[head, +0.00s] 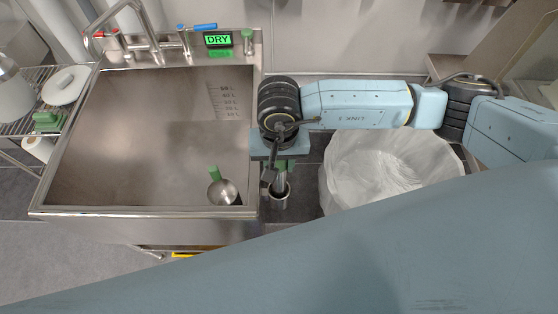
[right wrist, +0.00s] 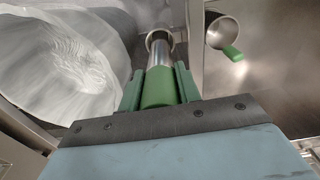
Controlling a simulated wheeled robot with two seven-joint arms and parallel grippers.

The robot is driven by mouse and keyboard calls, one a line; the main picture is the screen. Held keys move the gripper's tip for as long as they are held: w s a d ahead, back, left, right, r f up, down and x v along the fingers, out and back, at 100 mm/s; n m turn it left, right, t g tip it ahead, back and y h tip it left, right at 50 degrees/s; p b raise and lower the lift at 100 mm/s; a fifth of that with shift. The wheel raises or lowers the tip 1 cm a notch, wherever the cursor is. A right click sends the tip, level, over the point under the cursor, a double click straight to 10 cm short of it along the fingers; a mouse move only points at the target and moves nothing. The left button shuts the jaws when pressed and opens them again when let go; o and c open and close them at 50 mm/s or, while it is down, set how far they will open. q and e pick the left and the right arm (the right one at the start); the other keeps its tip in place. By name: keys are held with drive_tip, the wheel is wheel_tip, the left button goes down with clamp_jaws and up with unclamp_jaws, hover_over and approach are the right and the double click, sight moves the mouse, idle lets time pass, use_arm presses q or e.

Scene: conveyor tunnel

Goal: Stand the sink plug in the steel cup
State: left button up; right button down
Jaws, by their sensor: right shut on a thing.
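The sink plug is a steel tube with a green grip. My right gripper (head: 279,163) is shut on its green grip, which shows best in the right wrist view (right wrist: 160,88). The plug hangs roughly upright, steel end down. The steel cup (head: 279,201) is fixed outside the sink's right wall, directly below the gripper. In the right wrist view the cup's rim (right wrist: 150,41) shows around the tube's far end. I cannot tell how deep the tube reaches or whether it touches the cup. My left gripper is out of view.
The steel sink (head: 130,150) is left of the cup, with a green-handled steel pan (head: 222,193) in its front right corner. A bin with a white liner (head: 345,180) stands right of the cup. My blue arm link covers the bottom right.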

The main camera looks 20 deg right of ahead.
drive_tip(key=c, duration=0.9)
unclamp_jaws()
wheel_tip(320, 180, up, 14)
drive_tip(key=shift+f, duration=0.25)
